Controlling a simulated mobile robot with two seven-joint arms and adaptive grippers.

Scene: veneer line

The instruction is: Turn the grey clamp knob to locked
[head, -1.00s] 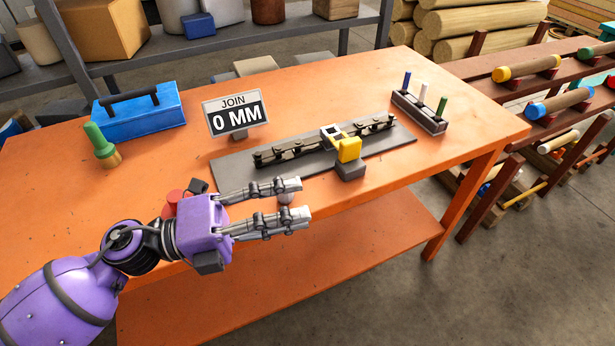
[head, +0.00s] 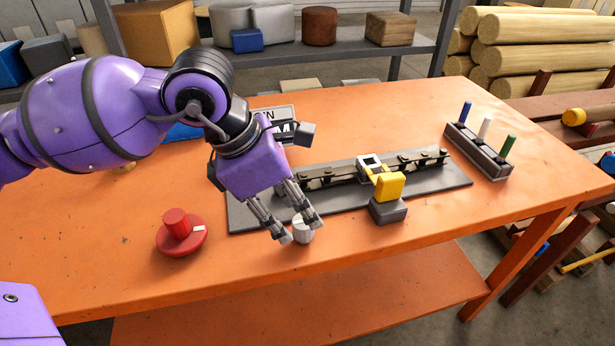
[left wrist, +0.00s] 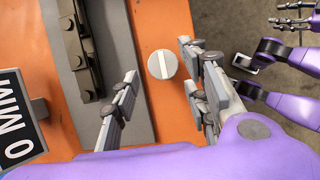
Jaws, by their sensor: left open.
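The grey clamp knob (head: 302,232) stands near the front edge of the orange table, just in front of the grey plate. In the left wrist view the round knob (left wrist: 162,65) has a pale bar across its face, running up and down the picture. My left gripper (head: 300,231) points down at the knob, its fingers apart on either side in the head view. In the left wrist view its open fingertips (left wrist: 158,60) flank the knob, with gaps visible. Contact is not visible. My right gripper (left wrist: 290,13) shows in the left wrist view, fingers apart and empty, away from the table.
A red knob (head: 181,233) stands to the left on the table. A yellow-topped block (head: 389,188) and a dark rail (head: 335,175) are right of and behind the grey knob. The sign (head: 273,113) is partly hidden by my left arm. The right front tabletop is clear.

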